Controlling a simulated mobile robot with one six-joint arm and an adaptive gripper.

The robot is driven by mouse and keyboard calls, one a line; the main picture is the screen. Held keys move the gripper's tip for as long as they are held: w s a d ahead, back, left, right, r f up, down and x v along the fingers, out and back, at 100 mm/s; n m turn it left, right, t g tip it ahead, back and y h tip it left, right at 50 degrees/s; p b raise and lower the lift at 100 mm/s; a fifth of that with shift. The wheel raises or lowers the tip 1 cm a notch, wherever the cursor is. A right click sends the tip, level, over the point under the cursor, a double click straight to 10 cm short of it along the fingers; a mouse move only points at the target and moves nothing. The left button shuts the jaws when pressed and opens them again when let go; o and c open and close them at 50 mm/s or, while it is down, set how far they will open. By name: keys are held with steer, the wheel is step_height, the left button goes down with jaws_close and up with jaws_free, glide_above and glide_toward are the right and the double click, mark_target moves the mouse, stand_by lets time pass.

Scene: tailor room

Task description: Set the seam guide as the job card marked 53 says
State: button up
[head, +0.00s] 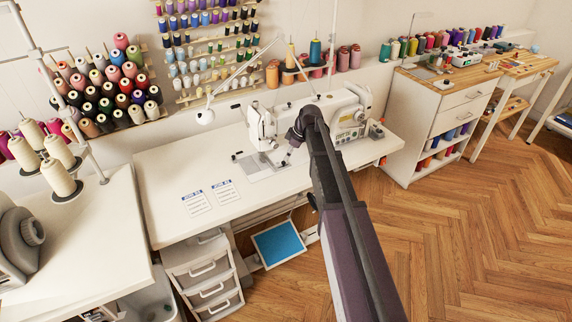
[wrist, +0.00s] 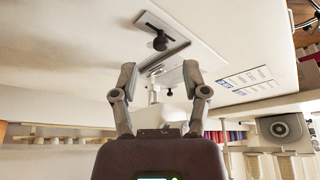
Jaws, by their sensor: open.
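The white sewing machine (head: 262,128) stands on the white sewing table (head: 165,165). In the wrist view, a black knob (wrist: 160,42) sits on a slotted metal plate (wrist: 182,27) set in the table top; this looks like the seam guide, and its exact setting cannot be read. Two job cards (head: 197,201) (head: 225,191) lie side by side at the table's front left; their numbers are too small to read. My gripper (wrist: 159,72) is open and empty, its fingers apart below the knob in the wrist view. In the head view my arm partly hides the machine.
A white lamp (head: 205,117) reaches over the table's back. Thread racks (head: 105,88) line the wall. A drawer unit (head: 208,275) and a blue-topped pedal (head: 279,243) are below the table. The table top left of the machine is mostly clear.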

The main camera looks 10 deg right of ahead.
steer(key=shift+b+x, duration=1.5)
steer(key=shift+x, duration=0.5)
jaws_close()
